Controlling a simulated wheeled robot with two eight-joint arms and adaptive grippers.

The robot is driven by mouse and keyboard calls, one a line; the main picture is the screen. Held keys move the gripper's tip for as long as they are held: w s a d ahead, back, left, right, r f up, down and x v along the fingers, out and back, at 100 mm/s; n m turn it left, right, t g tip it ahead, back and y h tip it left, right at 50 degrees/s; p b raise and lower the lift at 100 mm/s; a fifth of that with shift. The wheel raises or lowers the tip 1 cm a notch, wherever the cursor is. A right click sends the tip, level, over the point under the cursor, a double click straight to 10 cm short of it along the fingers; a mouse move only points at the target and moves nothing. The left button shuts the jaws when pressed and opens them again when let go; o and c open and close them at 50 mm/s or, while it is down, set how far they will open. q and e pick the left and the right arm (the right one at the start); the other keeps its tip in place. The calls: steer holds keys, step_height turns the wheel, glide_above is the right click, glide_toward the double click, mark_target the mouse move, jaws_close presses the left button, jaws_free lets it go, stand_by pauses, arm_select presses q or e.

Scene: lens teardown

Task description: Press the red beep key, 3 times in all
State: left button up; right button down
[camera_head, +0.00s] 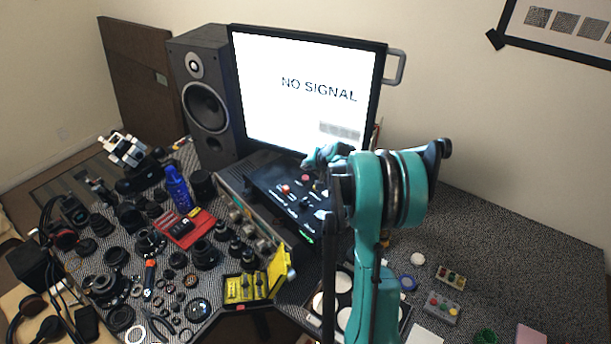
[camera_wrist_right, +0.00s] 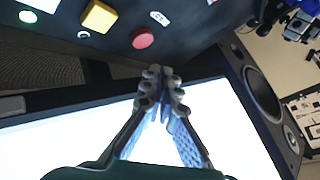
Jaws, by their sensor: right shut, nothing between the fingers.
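The red beep key (camera_wrist_right: 142,38) is a round red button on the dark console, near its edge by the monitor. In the head view a red button (camera_head: 306,178) that appears to be the same one shows just below my right gripper (camera_head: 318,160). In the right wrist view my right gripper (camera_wrist_right: 162,72) is shut and empty, its fingertips together. The tips appear a little below the red key in that picture, on the monitor side, and do not cover it. I cannot tell the height of the tips above the console. My left gripper is out of view.
A yellow square key (camera_wrist_right: 99,16) is beside the red one. The monitor (camera_head: 300,95) reads NO SIGNAL close behind the console (camera_head: 262,178). A speaker (camera_head: 205,95) stands to its left. Lens parts, a blue bottle (camera_head: 178,188) and a yellow case (camera_head: 277,272) crowd the left table.

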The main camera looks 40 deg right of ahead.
mark_target(307, 178)
steer(key=shift+r+p, duration=0.75)
steer(key=shift+r, duration=0.75)
steer(key=shift+f, duration=0.1)
steer(key=s+a+r+n+b, duration=0.1)
steer(key=s+a+n, duration=0.15)
steer(key=a, duration=0.45)
steer(key=s+a+r+n+g+y+b, duration=0.15)
steer(key=s+a, duration=0.25)
steer(key=a, duration=0.4)
steer(key=s+a+r+n+h+b, duration=0.1)
steer(key=s+a+r+b, duration=0.15)
steer(key=a, duration=0.45)
steer(key=s+a+f+n+b, duration=0.1)
steer(key=s+a+f+n, duration=0.1)
steer(key=s+a+f, duration=0.2)
steer(key=s+a+f+n+b, duration=0.2)
steer(key=s+a+f+n, duration=0.1)
steer(key=s+a, duration=0.6)
steer(key=s, duration=0.4)
steer(key=shift+s+f+n+y, duration=0.3)
steer(key=shift+f+y, duration=0.05)
steer(key=shift+f, duration=0.05)
steer(key=shift+g, duration=0.25)
